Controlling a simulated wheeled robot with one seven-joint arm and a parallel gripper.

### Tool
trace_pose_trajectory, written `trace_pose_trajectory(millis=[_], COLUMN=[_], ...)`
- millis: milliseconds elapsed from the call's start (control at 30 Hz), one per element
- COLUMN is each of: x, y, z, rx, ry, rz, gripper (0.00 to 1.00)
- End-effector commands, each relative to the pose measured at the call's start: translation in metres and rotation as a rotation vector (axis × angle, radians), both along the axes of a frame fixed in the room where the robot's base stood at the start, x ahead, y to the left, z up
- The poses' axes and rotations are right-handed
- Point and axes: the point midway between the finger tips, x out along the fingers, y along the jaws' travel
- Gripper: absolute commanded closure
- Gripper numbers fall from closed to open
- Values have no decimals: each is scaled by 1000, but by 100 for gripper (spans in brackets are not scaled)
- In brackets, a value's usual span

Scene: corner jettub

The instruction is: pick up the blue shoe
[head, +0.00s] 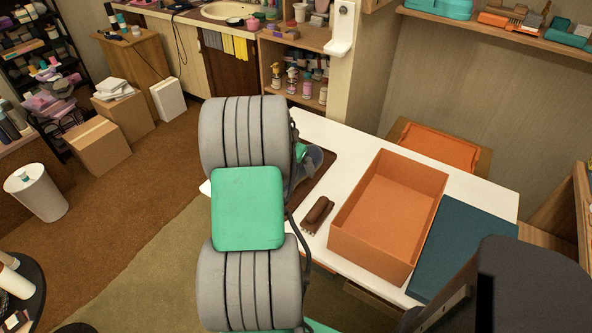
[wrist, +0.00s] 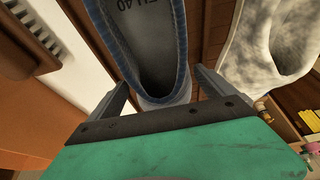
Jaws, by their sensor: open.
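The blue shoe (wrist: 176,50) fills the top middle of the wrist view, with its grey insole and opening facing the camera. My gripper (wrist: 160,82) is open, its two fingers on either side of the shoe's near end. I cannot tell whether either finger touches the shoe.
A mottled grey-white shoe (wrist: 262,45) lies close right of the blue shoe. A brown brush (head: 318,214) lies on the white table (head: 292,122) near a dark brown mat (head: 322,180). A tall-sided orange box (head: 348,246) and flat teal item (head: 462,238) occupy the table's right.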

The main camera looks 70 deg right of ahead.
Motion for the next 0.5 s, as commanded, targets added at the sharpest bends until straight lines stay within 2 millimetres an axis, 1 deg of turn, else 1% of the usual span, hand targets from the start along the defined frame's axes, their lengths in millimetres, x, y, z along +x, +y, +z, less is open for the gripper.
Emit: trace_pose_trajectory(millis=[33, 100, 333, 500], x=[-1, -1, 0, 0], y=[-3, -6, -7, -6], z=[-7, -12, -13, -13], rx=[1, -1, -2, -1], ry=[1, 0, -1, -1], rz=[0, 0, 2, 2], gripper=[6, 6, 7, 21])
